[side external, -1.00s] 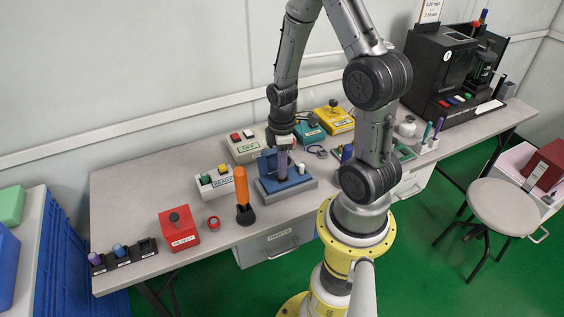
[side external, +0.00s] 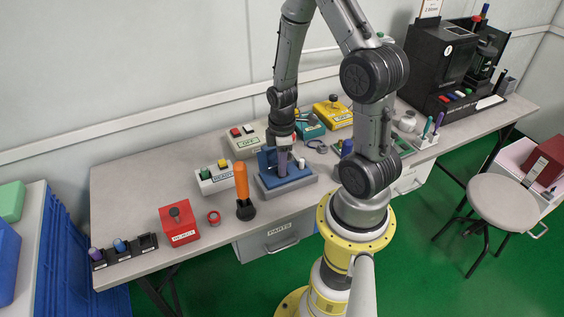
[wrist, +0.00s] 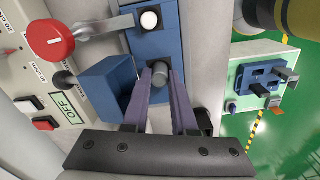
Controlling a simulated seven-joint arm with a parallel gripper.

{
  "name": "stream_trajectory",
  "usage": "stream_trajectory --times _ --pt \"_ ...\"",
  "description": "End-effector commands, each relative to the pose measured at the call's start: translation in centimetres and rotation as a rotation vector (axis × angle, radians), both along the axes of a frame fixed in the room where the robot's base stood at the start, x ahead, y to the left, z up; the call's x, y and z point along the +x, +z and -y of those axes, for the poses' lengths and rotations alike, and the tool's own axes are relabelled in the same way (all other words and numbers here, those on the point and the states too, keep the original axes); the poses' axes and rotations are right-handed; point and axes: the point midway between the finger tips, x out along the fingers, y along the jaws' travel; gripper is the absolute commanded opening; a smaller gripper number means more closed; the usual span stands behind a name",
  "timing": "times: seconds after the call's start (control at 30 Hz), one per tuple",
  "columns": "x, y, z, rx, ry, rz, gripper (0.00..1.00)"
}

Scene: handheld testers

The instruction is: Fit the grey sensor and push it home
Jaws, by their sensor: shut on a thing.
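My gripper (wrist: 159,74) has two purple fingers, and they are shut on the grey sensor (wrist: 161,70), a small grey cylinder. The sensor stands between the fingertips over the blue fixture (wrist: 157,48). How deep it sits in the fixture is hidden by the fingers. In the side view my gripper (side external: 283,168) points down at the blue fixture (side external: 268,181), which rests on a grey base near the table's middle. The fixture has a raised blue block (wrist: 108,86) beside the fingers.
A box marked OFF (wrist: 62,108) lies close left of the fixture in the wrist view. A green board with a blue holder (wrist: 262,78) is at right. An orange-handled tool (side external: 241,182), a READY box (side external: 215,180) and a red box (side external: 179,224) stand left of the fixture.

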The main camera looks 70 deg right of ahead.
Motion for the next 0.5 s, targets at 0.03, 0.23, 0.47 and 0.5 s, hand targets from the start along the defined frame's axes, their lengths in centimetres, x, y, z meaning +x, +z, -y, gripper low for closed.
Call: stream_trajectory --times 0.03,0.23,0.47,0.5 --pt "0.0 -0.11 0.01 0.0 0.0 0.0 0.0" --pt "0.04 -0.24 0.02 0.0 0.0 0.001 0.0" --pt "0.02 -0.24 0.01 -0.001 0.0 0.0 0.51" --pt "0.02 -0.24 0.01 -0.001 0.0 0.0 0.58"
